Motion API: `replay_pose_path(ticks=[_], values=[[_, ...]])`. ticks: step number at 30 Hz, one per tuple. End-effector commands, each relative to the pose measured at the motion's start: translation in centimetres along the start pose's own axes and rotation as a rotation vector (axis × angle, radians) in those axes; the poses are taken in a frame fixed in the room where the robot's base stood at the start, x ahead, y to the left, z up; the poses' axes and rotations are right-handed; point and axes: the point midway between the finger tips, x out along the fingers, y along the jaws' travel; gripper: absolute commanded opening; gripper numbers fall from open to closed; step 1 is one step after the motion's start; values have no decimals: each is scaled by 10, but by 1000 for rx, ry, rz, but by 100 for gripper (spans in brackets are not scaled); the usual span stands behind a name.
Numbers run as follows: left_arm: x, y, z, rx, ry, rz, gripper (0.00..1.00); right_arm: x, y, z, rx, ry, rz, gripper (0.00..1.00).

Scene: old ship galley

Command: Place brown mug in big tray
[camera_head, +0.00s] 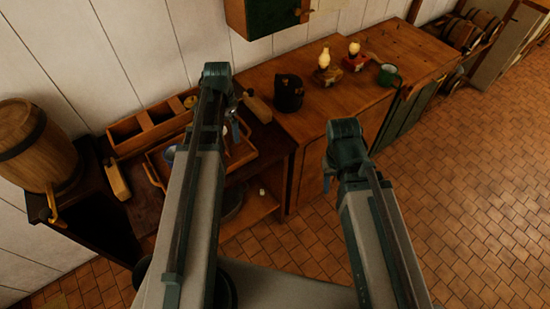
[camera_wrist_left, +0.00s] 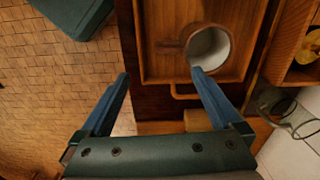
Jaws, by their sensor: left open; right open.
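The brown mug (camera_wrist_left: 225,61), pale inside, stands upright inside the big wooden tray (camera_wrist_left: 160,66) in the left wrist view, its handle toward the left. In the head view the tray (camera_head: 243,155) lies on the counter, and my left arm covers its middle, so I cannot make out the mug there. My left gripper (camera_wrist_left: 160,73) is open and empty; its right fingertip overlaps the mug's near rim in the picture, and I cannot tell whether they touch. It also shows in the head view (camera_head: 234,122). My right gripper (camera_head: 329,168) is open and empty, apart from the tray.
A compartment box (camera_head: 150,125) stands behind the tray. A barrel (camera_head: 35,145) is at left. A dark pot (camera_head: 289,92), two lamps (camera_head: 325,68) and a green mug (camera_head: 389,75) stand on the right counter. The tiled floor (camera_head: 450,190) is clear at right.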

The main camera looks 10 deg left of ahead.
Motion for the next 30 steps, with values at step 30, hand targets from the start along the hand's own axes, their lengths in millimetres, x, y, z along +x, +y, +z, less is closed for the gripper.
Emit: replay_pose_path(ticks=[30], values=[[-3, 275, -42, -310, -68, -75, 99, 1, 0, 0, 0, 0, 0, 50]])
